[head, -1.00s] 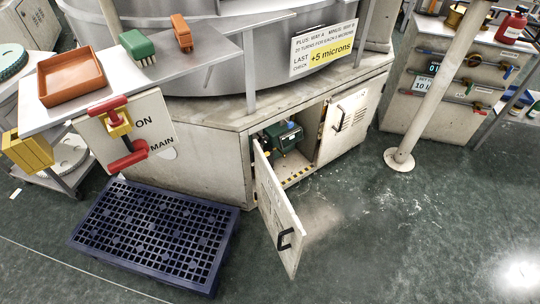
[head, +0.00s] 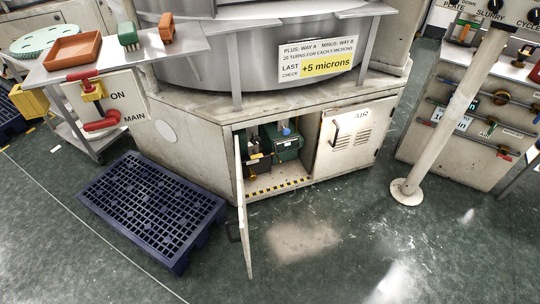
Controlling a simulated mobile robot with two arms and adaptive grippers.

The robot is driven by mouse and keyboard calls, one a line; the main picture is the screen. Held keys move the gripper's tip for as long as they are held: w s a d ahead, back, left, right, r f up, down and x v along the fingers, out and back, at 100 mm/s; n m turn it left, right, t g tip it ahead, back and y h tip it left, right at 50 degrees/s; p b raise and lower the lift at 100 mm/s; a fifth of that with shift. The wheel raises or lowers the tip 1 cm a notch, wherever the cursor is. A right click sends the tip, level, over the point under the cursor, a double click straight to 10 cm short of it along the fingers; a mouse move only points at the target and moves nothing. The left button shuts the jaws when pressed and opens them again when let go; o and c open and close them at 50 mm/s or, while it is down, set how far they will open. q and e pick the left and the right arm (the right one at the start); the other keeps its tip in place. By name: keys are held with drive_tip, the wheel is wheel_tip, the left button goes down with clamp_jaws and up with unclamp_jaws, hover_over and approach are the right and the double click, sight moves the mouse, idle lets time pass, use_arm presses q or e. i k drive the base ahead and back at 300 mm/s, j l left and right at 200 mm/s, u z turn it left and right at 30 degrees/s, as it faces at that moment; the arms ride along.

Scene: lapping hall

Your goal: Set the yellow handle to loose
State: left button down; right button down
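No handle marked "loose" can be made out. Yellow shows on a block (head: 92,91) at the red main switch lever (head: 102,124), on a panel reading ON and MAIN. The open floor cabinet holds a green unit with a blue knob (head: 286,132) and, left of it, a darker unit (head: 258,163) with small fittings too small to read. The cabinet's left door (head: 242,215) stands open, seen nearly edge-on, with a dark pull handle. Neither of my grippers is in view.
A blue-violet slatted pallet (head: 150,205) lies on the floor left of the cabinet. The closed AIR door (head: 345,132) is at right. A slanted pale post (head: 455,110) stands before a valve panel (head: 480,135). Floor in front of the cabinet is clear.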

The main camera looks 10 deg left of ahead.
sight(255, 156)
drive_tip(key=i+l+u, duration=0.2)
drive_tip(key=i+l, duration=0.15)
drive_tip(key=l, duration=0.25)
drive_tip(key=i+l+u, duration=0.1)
drive_tip(key=l, duration=0.2)
drive_tip(key=i+l+u, duration=0.1)
drive_tip(key=l, duration=0.25)
drive_tip(key=i+l, duration=0.1)
drive_tip(key=i, duration=0.35)
drive_tip(key=i+l+u, duration=0.1)
drive_tip(key=i, duration=0.3)
